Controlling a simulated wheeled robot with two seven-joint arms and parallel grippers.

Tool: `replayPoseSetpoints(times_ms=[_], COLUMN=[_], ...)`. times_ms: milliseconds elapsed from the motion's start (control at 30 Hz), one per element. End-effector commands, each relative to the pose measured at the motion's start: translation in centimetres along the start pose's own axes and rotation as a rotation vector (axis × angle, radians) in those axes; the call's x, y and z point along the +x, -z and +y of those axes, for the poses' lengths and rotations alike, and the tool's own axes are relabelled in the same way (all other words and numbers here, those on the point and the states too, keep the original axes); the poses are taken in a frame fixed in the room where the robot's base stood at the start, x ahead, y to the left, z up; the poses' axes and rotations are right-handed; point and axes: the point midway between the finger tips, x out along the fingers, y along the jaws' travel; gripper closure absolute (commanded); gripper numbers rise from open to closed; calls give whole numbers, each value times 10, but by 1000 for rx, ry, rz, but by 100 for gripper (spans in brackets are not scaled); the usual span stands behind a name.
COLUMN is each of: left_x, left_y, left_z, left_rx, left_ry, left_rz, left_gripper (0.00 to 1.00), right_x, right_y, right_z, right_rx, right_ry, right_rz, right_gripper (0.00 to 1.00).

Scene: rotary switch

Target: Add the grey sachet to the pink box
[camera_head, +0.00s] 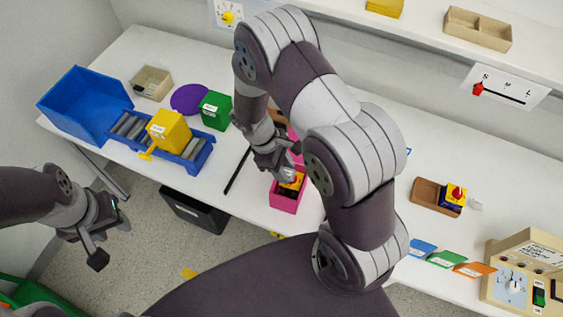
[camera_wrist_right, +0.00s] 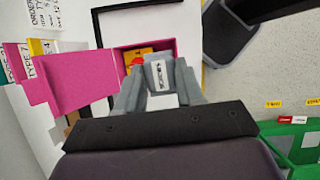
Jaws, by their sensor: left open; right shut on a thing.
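The pink box (camera_head: 285,201) stands open near the table's front edge, under my right gripper (camera_head: 285,178). Its open side and pink walls also show in the right wrist view (camera_wrist_right: 88,75). A yellow item with a red part (camera_wrist_right: 134,56) is inside it. In the right wrist view, my right gripper (camera_wrist_right: 158,88) is shut on a grey piece with a white printed label (camera_wrist_right: 158,73), apparently the grey sachet, at the box opening. Whether it touches the box or the yellow item is unclear. My left gripper (camera_head: 95,245) is open and empty, off the table at the left.
A blue bin (camera_head: 78,103), a roller tray with a yellow box (camera_head: 168,131), and a green box (camera_head: 215,110) stand left. A brown tray (camera_head: 427,194), coloured cards (camera_head: 447,259) and a switch panel (camera_head: 520,275) lie right. My right arm hides the table's middle.

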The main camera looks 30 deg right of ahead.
Motion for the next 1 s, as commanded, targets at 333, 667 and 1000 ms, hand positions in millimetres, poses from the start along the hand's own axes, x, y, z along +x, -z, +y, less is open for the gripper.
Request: replayPoseSetpoints(times_ms=[333,667,1000], left_x=[0,6,39], left_y=[0,-1,-5], left_z=[0,0,0], left_rx=[1,0,0], left_ry=[0,0,0], left_rz=[0,0,0], left_gripper=[58,58,58], right_x=[0,11,52], right_y=[-1,3,20], right_z=[-2,-2,-2], right_rx=[31,30,30], right_ry=[9,10,10], right_rz=[-4,-5,-4], right_gripper=[92,92,92])
